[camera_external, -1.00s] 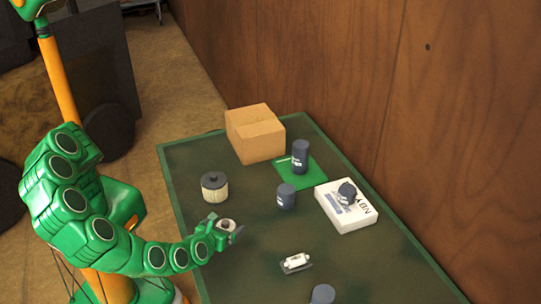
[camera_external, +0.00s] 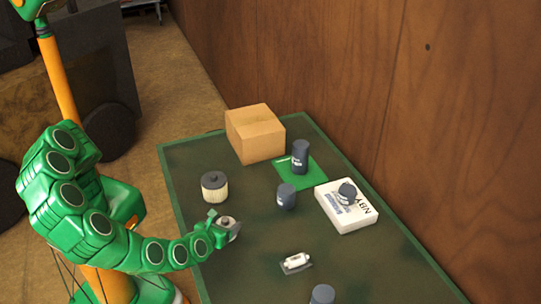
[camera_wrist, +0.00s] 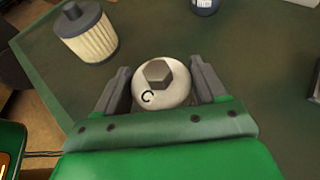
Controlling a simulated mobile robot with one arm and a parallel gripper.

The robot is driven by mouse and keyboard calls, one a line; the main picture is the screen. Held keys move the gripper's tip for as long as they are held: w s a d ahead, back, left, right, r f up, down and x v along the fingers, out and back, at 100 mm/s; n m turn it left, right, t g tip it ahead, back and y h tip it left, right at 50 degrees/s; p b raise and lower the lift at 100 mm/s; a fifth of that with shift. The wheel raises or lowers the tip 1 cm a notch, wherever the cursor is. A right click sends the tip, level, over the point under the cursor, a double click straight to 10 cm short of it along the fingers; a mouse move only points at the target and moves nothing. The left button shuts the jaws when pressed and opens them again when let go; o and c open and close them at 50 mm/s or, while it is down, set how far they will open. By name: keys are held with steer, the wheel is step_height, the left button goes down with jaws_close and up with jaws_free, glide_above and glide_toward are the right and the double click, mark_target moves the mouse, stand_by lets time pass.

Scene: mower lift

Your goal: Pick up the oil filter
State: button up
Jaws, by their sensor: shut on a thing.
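My gripper (camera_wrist: 158,88) is shut on a pale, round-topped canister with a grey hex nut and a dark letter C, which I take as the oil filter (camera_wrist: 150,97). The two grey fingers stand on either side of it in the wrist view, and its lower body is hidden. In the external view my gripper (camera_external: 226,229) is above the near left part of the table (camera_external: 235,275), with the oil filter's top showing. I cannot tell whether the oil filter touches the table.
A pleated cream filter (camera_external: 214,188) with a dark cap stands close behind my gripper. A dark canister (camera_external: 286,197), a green mat (camera_external: 315,174) with another canister, a cardboard box (camera_external: 258,143), a white box (camera_external: 350,220) and a small white part (camera_external: 296,261) surround it.

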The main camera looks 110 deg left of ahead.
steer(key=shift+r, duration=4.4)
